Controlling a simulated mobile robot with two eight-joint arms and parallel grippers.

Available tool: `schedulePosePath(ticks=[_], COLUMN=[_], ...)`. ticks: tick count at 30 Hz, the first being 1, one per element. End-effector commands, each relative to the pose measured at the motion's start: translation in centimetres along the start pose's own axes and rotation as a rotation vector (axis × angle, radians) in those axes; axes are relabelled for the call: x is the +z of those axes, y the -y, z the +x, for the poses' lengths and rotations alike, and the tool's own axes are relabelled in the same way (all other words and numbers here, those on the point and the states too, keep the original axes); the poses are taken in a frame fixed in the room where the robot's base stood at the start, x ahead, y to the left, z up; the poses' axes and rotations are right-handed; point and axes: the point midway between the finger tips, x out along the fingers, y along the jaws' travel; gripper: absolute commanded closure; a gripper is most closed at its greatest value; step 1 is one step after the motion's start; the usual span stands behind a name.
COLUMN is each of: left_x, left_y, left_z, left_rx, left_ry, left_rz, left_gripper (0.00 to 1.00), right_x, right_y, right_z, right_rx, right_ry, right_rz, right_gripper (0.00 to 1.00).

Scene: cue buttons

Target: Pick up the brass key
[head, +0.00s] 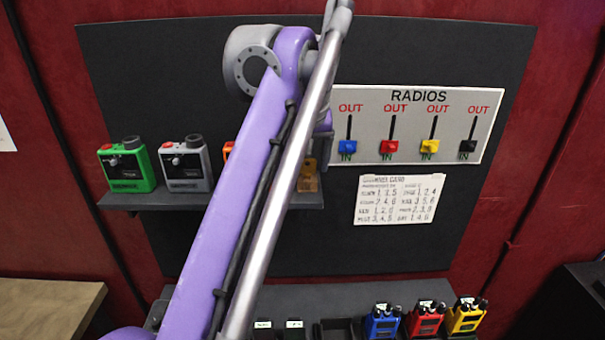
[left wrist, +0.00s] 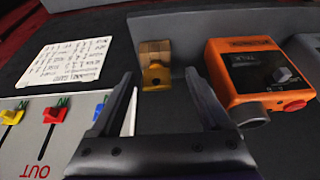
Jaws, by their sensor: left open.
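The brass key (left wrist: 156,75) is a small gold piece with a dark hole, standing against a wooden block (left wrist: 154,47) on the grey shelf in the left wrist view. In the head view the key (head: 308,184) shows partly, just right of my left arm, at the shelf's right end. My left gripper (left wrist: 159,78) is open and empty. Its two dark fingers point toward the key, which appears between the fingertips, without visible contact. In the head view my arm hides most of this gripper. My right gripper is in neither view.
An orange radio (left wrist: 250,75) stands close beside the key. Grey (head: 185,163) and green (head: 127,165) radios share the shelf (head: 150,199). A switch panel (head: 415,125) and a paper card (head: 398,200) are on the board. Blue, red and yellow radios (head: 424,318) stand below.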

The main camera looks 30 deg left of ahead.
Motion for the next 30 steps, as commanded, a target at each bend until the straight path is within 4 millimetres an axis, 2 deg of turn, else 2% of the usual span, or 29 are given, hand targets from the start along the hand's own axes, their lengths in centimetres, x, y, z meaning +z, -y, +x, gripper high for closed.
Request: schedulePosePath(ticks=[6,19,30], left_x=[-0.07,-0.06,-0.16], left_y=[-0.04,-0.03,-0.04], left_z=[-0.12,-0.13,-0.31], left_rx=[0.002,0.001,0.002], left_ry=[-0.002,-0.002,-0.002], left_rz=[-0.001,-0.001,-0.001], left_gripper=[0.22,0.99,1.0], right_x=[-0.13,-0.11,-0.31], right_y=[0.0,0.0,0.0], right_z=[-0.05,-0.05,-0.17], right_rx=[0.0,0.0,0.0], right_ry=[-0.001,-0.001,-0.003], right_rz=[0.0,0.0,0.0], right_gripper=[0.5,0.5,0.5])
